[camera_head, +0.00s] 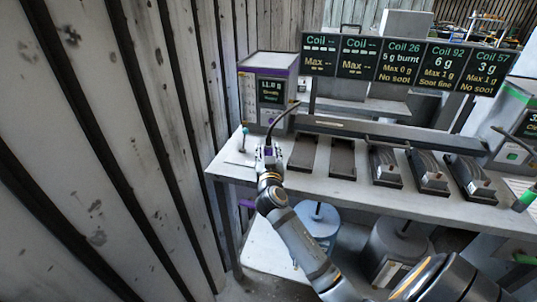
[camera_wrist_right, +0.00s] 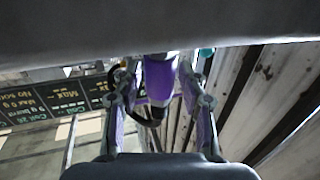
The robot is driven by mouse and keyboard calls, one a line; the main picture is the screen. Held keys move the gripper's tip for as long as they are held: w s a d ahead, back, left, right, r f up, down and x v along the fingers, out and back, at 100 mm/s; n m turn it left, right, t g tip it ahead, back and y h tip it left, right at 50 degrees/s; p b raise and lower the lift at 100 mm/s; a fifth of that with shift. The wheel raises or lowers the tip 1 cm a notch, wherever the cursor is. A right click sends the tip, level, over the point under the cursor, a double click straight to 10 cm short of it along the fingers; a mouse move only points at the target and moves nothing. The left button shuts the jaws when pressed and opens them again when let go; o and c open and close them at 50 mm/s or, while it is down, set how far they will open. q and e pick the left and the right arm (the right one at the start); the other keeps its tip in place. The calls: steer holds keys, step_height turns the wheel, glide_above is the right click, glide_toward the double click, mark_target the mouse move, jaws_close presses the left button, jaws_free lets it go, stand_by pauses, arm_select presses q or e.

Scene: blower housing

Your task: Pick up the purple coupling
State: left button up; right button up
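The purple coupling (camera_wrist_right: 160,78) is a white and purple piece with a dark end, between the fingers of my right gripper (camera_wrist_right: 160,90) in the wrist view. The fingertips are right beside its sides; I cannot tell if they press on it. In the head view my right gripper (camera_head: 268,153) is over the left end of the bench, with a small purple patch of the coupling showing between its fingers. A black hose (camera_head: 279,121) curves up from there toward the machine. My left gripper does not show.
A grey machine with a purple stripe (camera_head: 269,72) stands just behind the gripper. A small teal-topped lever (camera_head: 244,136) is to its left. Trays and coil units (camera_head: 428,170) line the bench (camera_head: 345,190) on the right. A ribbed wall (camera_head: 110,150) is close on the left.

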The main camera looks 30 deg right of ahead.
jaws_close()
step_height(320, 180, up, 18)
steer(key=p, duration=0.1)
stand_by(0.4)
